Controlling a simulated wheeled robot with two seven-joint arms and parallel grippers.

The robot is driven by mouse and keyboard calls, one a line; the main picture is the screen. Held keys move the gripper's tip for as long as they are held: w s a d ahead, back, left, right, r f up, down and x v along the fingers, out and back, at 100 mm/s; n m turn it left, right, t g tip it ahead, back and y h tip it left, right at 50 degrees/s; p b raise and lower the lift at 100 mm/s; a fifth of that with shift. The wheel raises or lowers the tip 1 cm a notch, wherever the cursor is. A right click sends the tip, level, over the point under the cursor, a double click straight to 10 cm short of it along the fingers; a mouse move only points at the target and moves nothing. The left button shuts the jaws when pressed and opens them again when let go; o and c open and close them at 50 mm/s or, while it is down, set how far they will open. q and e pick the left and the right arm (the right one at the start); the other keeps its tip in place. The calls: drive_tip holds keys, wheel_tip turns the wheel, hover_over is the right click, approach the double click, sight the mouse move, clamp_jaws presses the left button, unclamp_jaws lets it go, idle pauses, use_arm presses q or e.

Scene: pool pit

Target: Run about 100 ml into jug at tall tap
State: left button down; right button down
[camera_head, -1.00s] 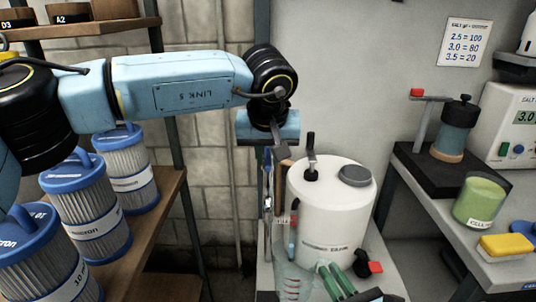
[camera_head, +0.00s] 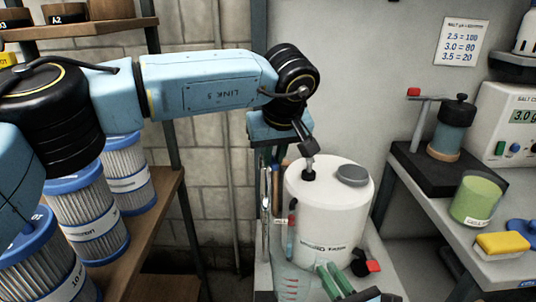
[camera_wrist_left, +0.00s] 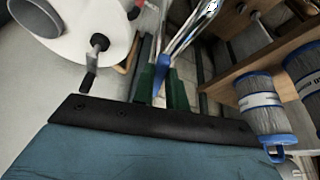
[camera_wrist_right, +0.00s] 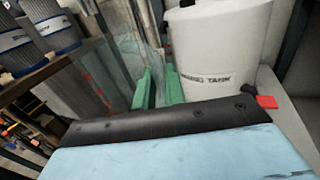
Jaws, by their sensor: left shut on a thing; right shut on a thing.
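The tall tap (camera_head: 265,205) is a slim chrome fixture left of the white tank. In the left wrist view its chrome rods and a blue tip (camera_wrist_left: 163,74) show between my fingers. My left gripper (camera_head: 268,160) points down and is shut on the blue part of the tap. The clear jug (camera_head: 290,284) with red marks stands low, below and just right of the tap. It also shows in the right wrist view (camera_wrist_right: 112,72). My right gripper (camera_head: 328,279), with green fingers, is shut on the jug's right side. The water level in the jug cannot be made out.
The white tank (camera_head: 325,210) with a grey cap and red-handled valve (camera_head: 373,265) stands close to the right of the tap. Blue-capped filters (camera_head: 85,210) stand on a shelf at left.

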use_arm(q)
drive_tip(key=shift+w+d+r+n+g+y, duration=0.15)
drive_tip(key=shift+w+d+n+y, duration=0.3)
drive_tip(key=shift+n, duration=0.6)
drive_tip(key=shift+w+d+f+n+g+y, duration=0.1)
drive_tip(key=shift+w+d+n+g+y, duration=0.15)
drive_tip(key=shift+d+n, duration=0.55)
drive_tip(key=shift+w+d+r+n+g+y, duration=0.1)
drive_tip(key=shift+w+d+n+y, duration=0.25)
drive_tip(key=shift+n, duration=0.9)
drive_tip(key=c, duration=1.4)
unclamp_jaws()
drive_tip(key=shift+s, duration=0.1)
drive_tip(key=shift+a, duration=0.15)
